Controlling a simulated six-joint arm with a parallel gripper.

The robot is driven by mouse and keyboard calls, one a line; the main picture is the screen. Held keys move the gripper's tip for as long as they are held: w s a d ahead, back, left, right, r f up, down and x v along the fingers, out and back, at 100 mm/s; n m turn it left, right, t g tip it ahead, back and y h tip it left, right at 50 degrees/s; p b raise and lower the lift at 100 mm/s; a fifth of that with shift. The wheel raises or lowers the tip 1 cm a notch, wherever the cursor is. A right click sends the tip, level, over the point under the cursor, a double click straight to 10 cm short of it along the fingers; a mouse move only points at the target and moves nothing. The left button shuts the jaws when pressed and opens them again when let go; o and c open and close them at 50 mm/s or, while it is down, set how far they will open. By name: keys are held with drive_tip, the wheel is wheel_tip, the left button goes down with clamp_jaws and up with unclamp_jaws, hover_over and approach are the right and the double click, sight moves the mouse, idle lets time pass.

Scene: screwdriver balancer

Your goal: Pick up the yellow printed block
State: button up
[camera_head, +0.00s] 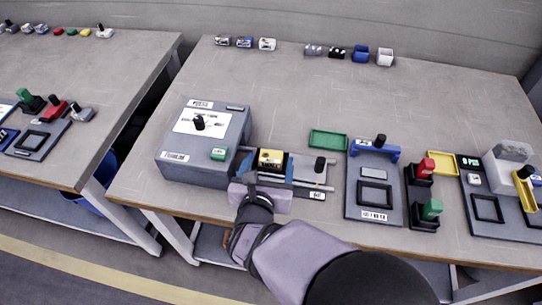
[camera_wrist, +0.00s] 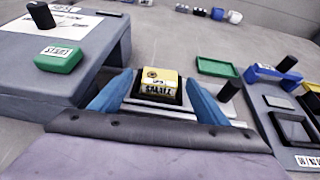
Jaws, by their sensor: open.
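The yellow printed block (camera_head: 271,158) sits in a black holder on a light metal fixture with rails, right of the grey control box. In the wrist view the yellow printed block (camera_wrist: 160,82) has dark print on its front and top and sits upright in its black seat. My gripper (camera_head: 265,173) is at the fixture's front side. Its two blue fingers are apart in the wrist view (camera_wrist: 158,92), one on each side of the block, with gaps between them and it. Whether the fingertips reach past the block's front is hard to tell.
The grey control box (camera_head: 205,145) with a green START button (camera_head: 218,153) stands close on the left. A black knob (camera_head: 320,164) rises on the fixture's right. A green tray (camera_head: 328,140) and a blue-clamped station (camera_head: 375,190) lie further right. The table's back middle is clear.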

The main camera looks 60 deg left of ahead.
drive_tip(key=shift+x, duration=0.8)
drive_tip(key=c, duration=1.3)
